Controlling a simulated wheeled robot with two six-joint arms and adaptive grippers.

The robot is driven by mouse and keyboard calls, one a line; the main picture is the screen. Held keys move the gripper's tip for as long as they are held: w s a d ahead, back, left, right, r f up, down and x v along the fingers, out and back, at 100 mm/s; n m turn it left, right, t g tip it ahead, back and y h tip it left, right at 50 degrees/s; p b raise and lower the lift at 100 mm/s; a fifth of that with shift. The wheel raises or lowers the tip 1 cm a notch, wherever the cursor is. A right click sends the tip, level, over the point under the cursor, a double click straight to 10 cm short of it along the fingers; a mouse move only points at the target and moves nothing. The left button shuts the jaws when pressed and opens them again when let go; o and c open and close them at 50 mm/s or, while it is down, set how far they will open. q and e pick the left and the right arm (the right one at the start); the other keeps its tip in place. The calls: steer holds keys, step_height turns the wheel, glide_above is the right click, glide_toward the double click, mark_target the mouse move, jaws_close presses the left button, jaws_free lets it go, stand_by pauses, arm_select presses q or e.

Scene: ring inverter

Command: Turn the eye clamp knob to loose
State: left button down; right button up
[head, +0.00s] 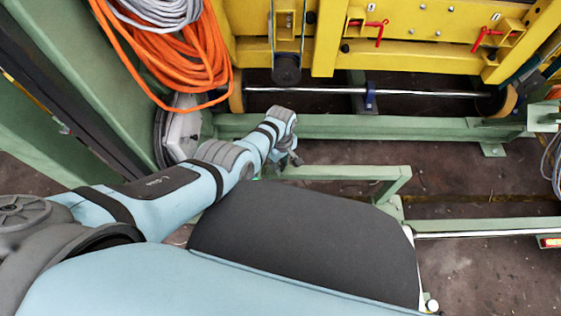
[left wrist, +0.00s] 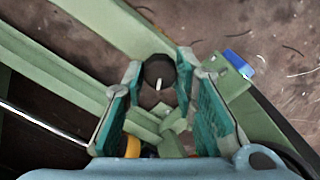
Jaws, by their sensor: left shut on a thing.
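The eye clamp knob (left wrist: 159,69) is round and dark, with a short white mark near its lower edge, in the left wrist view. My left gripper (left wrist: 163,75) is shut on it, with one fingertip at each side. In the head view my left gripper (head: 291,157) is small, at the end of the blue arm, just above the green frame. The knob cannot be made out there, hidden by the gripper and arm. My right gripper is not in view.
Green beams (left wrist: 65,85) run around the knob, and a blue piece (left wrist: 238,62) lies to its right. A steel rod (head: 370,91) spans below the yellow ring structure (head: 420,55). Orange cable (head: 165,55) hangs at upper left. Bare floor (head: 480,275) shows at lower right.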

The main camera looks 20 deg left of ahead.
mark_target(280, 164)
arm_select(q)
steer(key=c, duration=1.3)
jaws_free()
steer(key=shift+w+r, duration=0.1)
steer(key=shift+r, duration=0.45)
step_height(280, 164, up, 11)
